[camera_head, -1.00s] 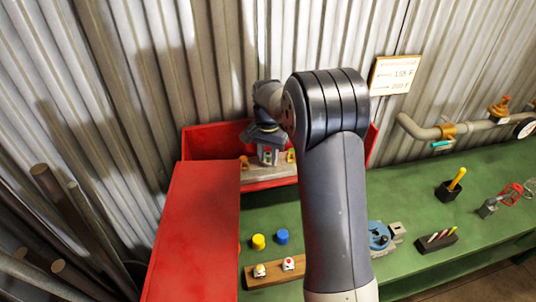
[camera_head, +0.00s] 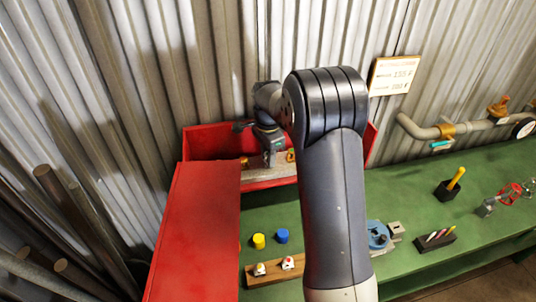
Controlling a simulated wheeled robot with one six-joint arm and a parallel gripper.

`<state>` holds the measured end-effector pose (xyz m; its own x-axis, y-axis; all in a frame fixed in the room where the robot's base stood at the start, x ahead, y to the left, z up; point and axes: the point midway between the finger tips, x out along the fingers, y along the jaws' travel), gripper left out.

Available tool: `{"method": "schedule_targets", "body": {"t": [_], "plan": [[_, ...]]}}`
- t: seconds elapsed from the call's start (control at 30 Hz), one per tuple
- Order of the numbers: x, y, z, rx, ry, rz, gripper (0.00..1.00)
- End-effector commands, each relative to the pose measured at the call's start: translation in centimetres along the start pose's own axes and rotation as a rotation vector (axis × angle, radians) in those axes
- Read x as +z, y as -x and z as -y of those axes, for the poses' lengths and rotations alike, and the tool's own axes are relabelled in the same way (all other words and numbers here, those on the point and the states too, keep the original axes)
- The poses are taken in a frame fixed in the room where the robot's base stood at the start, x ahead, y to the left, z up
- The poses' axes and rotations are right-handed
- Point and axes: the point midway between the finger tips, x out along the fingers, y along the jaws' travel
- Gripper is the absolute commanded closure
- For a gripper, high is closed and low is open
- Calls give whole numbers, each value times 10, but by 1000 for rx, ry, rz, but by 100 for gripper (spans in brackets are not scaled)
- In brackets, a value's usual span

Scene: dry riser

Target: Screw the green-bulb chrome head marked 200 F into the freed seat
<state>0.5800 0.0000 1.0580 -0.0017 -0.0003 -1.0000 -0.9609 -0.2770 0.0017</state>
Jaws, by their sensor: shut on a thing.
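My gripper (camera_head: 268,143) is at the red box (camera_head: 212,143) against the wall. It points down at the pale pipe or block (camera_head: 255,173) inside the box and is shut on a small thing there. My gripper hides most of the held thing, so I cannot read its marking or tell how deep it sits. Orange-bulb heads show on either side, one at left (camera_head: 244,162) and one at right (camera_head: 290,156). The seat under my gripper is hidden. A sign (camera_head: 394,75) on the wall has figures too small to read surely.
A blue vise (camera_head: 379,236) and a pen block (camera_head: 436,241) are to the right. The red lid (camera_head: 195,230) lies in front at left.

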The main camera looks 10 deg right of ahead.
Motion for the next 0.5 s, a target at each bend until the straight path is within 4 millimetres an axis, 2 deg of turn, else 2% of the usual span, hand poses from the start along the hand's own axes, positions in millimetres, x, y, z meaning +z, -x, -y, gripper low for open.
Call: {"method": "schedule_targets", "body": {"t": [0.2,0.5], "plan": [[0,2,1,-6,-186,-1,99],[-1,2,2,-7,-212,-1,99]]}}
